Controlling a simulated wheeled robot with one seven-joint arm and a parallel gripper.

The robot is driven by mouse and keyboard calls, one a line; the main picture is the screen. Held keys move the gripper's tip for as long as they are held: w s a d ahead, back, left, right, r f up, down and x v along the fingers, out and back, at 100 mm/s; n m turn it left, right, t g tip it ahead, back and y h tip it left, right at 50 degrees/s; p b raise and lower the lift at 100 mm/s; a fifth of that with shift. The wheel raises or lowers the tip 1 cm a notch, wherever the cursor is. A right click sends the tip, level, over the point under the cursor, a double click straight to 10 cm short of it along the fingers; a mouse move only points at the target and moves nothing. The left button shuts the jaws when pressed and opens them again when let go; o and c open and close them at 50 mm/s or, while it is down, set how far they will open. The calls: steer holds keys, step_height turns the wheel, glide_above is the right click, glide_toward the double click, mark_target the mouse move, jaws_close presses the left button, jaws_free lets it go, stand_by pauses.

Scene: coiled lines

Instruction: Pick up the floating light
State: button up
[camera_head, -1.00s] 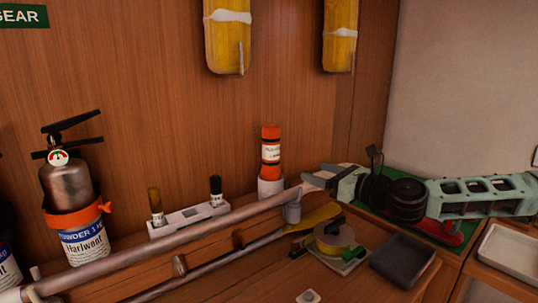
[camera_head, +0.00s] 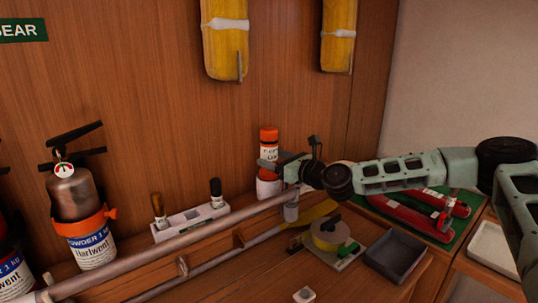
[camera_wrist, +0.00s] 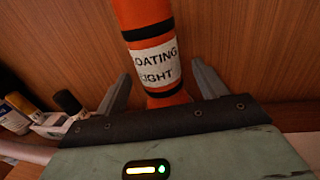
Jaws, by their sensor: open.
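The floating light (camera_head: 268,140) is an orange cylinder with dark bands and a white label, standing upright in a white holder (camera_head: 268,186) against the wooden back wall. In the wrist view the floating light (camera_wrist: 152,52) shows its label reading "OATING IGHT". My gripper (camera_head: 268,164) is at the light's lower half, above the holder. In the wrist view my gripper (camera_wrist: 160,90) is open, with one finger on each side of the light. A gap shows between the light and the right finger; contact on the left is hard to tell.
A metal rail (camera_head: 190,239) runs along the shelf in front of the holder. A white rack (camera_head: 190,220) with two handled items stands left, then a fire extinguisher (camera_head: 75,195). A tape roll (camera_head: 331,234), a dark tray (camera_head: 396,254) and red flares (camera_head: 415,215) lie right.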

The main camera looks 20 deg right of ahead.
steer(key=shift+p+x, duration=0.3)
steer(key=shift+x, duration=1.1)
steer(key=shift+r, duration=0.15)
steer(key=c, duration=1.4)
